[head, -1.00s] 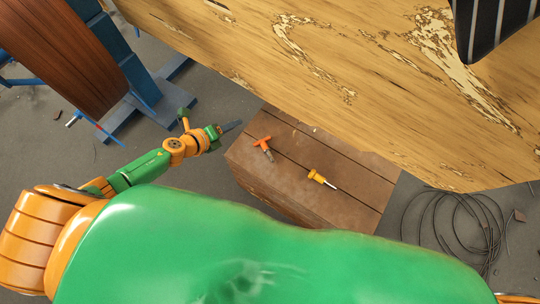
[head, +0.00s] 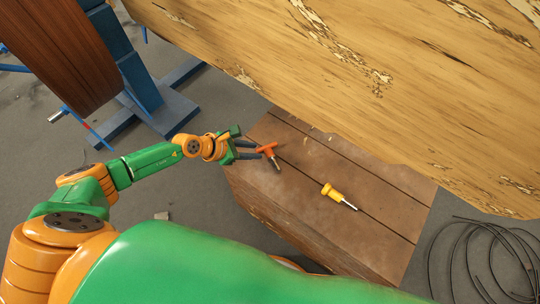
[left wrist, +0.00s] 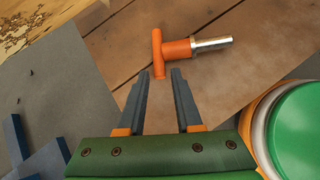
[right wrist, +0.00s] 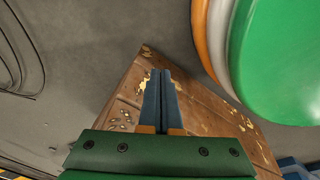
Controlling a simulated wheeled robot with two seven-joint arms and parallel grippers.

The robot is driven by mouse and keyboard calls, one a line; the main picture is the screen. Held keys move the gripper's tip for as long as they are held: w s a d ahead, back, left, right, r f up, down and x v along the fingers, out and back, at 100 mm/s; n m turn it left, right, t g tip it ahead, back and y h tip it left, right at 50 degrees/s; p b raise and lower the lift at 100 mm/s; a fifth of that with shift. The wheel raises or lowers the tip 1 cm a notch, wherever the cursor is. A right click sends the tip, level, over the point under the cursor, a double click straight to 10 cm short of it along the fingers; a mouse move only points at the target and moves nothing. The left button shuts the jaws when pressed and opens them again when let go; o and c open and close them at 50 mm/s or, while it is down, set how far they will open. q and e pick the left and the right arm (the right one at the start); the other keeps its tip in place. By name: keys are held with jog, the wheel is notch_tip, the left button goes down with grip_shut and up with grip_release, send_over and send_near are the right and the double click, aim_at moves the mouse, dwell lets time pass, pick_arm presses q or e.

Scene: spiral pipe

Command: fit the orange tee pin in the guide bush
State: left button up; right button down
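The orange tee pin (head: 268,150) lies on a brown wooden crate top, near its left edge. It has an orange cross handle and a shiny metal shank. In the left wrist view the tee pin (left wrist: 178,49) lies just beyond my fingertips, its shank pointing right. My left gripper (head: 250,150) is open beside the handle; in the left wrist view the gripper (left wrist: 160,72) has the handle's near end around the gap between its tips. My right gripper (right wrist: 161,73) is shut, with nothing seen between its fingers. I cannot make out the guide bush.
A yellow-handled tool (head: 334,193) with a metal shaft lies on the wooden crate (head: 385,232), right of the pin. A large pale wooden slab (head: 340,70) overhangs the crate's far side. A blue stand (head: 150,95) is at left; coiled cable (head: 478,255) lies on the floor at right.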

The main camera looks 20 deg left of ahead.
pick_arm(q)
grip_shut()
jog(key=shift+r, duration=0.1)
